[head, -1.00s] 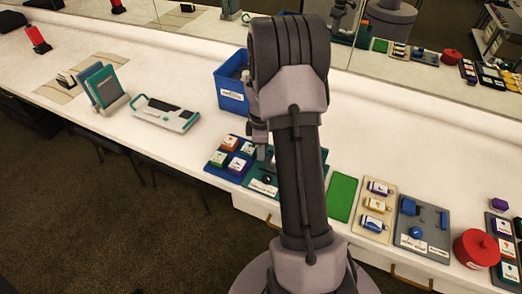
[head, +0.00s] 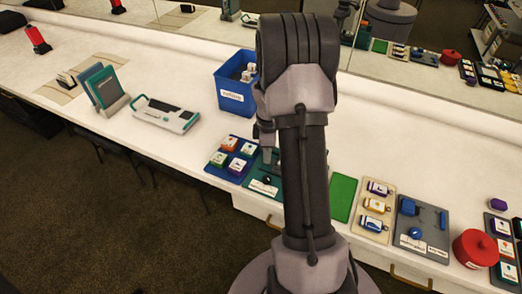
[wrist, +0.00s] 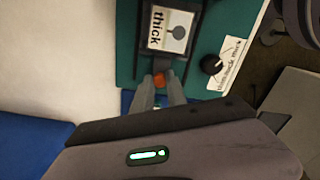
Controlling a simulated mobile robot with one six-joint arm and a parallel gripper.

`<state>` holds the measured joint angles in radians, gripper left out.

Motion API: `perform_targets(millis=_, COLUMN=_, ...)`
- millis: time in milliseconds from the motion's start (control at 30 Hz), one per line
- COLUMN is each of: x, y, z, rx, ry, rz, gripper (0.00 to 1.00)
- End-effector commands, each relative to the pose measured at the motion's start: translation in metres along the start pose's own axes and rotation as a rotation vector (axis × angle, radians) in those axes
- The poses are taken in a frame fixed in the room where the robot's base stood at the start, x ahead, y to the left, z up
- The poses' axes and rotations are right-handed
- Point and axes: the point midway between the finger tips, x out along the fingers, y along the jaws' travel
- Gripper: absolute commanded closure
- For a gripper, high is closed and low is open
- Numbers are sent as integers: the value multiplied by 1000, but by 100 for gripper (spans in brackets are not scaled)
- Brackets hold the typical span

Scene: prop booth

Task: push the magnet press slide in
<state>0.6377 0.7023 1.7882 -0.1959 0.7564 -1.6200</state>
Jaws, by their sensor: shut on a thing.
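The teal board (wrist: 225,30) with a dark frame fills the top of the wrist view. A white card reading "thick" (wrist: 170,22) sits in the frame, and a small orange-red piece (wrist: 159,78) sticks out at its near end. My gripper (wrist: 158,92) has its two grey fingers closed in on that piece. It looks like the slide's tab, though the fingers hide part of it. In the head view the teal board (head: 262,187) is partly behind my arm, with my gripper (head: 268,157) low over it.
A black knob (wrist: 210,64) and a white label strip (wrist: 230,62) lie beside the frame. A blue bin (head: 232,103) stands behind, and a blue tray (head: 230,160) of small boxes lies left. A green mat (head: 342,198) lies right.

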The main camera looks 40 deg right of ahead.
Motion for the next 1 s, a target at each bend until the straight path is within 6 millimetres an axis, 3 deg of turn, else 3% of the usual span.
perform_targets(millis=100, x=-2, y=-12, z=28, rx=4, ry=-1, rz=-1, gripper=100)
perform_targets(millis=300, x=-2, y=-25, z=60, rx=3, ry=0, rz=1, gripper=100)
perform_targets(millis=667, x=0, y=-28, z=66, rx=1, ry=-1, rz=-1, gripper=100)
perform_targets(millis=700, x=0, y=-28, z=66, rx=1, ry=-1, rz=-1, gripper=79)
perform_targets(millis=800, x=0, y=-28, z=66, rx=1, ry=-1, rz=-1, gripper=60)
perform_targets(millis=1000, x=0, y=-28, z=65, rx=1, ry=-1, rz=0, gripper=60)
